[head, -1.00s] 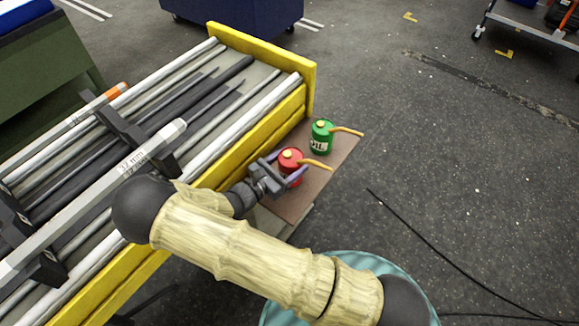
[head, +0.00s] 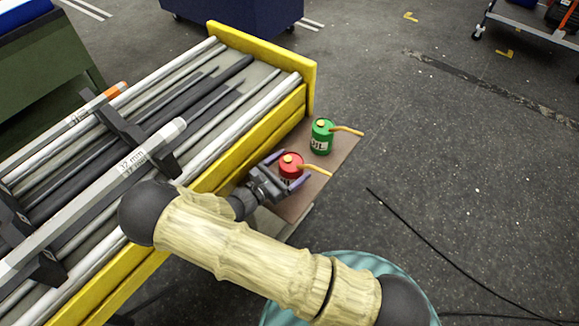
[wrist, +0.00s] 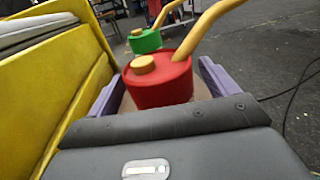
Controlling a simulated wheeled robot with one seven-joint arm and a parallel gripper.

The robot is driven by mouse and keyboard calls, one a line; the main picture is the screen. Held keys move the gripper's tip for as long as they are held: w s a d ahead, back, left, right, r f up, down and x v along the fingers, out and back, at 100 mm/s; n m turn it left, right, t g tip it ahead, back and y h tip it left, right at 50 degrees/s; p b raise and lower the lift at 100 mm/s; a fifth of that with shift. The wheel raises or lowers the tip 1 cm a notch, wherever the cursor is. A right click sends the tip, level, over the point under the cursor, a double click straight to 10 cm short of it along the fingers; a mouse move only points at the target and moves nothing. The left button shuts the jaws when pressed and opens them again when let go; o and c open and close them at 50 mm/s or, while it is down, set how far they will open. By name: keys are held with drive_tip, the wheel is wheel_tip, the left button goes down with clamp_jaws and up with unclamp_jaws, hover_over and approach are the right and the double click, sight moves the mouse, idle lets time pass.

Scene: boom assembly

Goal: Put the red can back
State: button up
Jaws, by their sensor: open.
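The red can (head: 290,166), with a yellow cap and a yellow spout, stands upright on the brown shelf (head: 325,172) beside the yellow rack. My gripper (head: 287,173) is open, with one purple finger on each side of the can. In the wrist view the red can (wrist: 160,82) sits between the two fingers, with a gap visible on both sides. Its lower part is hidden behind the gripper body. The green can (head: 321,137) stands just beyond it on the same shelf, its spout pointing right.
The yellow-framed rack (head: 262,50) holding several long bars lies directly left of the shelf. The green can (wrist: 145,41) is close behind the red can in the wrist view. Open floor lies to the right, with a black cable (head: 420,237) on it.

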drive_tip(key=shift+r, duration=0.25)
drive_tip(key=v, duration=1.2)
drive_tip(key=shift+f+b, duration=0.2)
drive_tip(key=shift+b, duration=0.25)
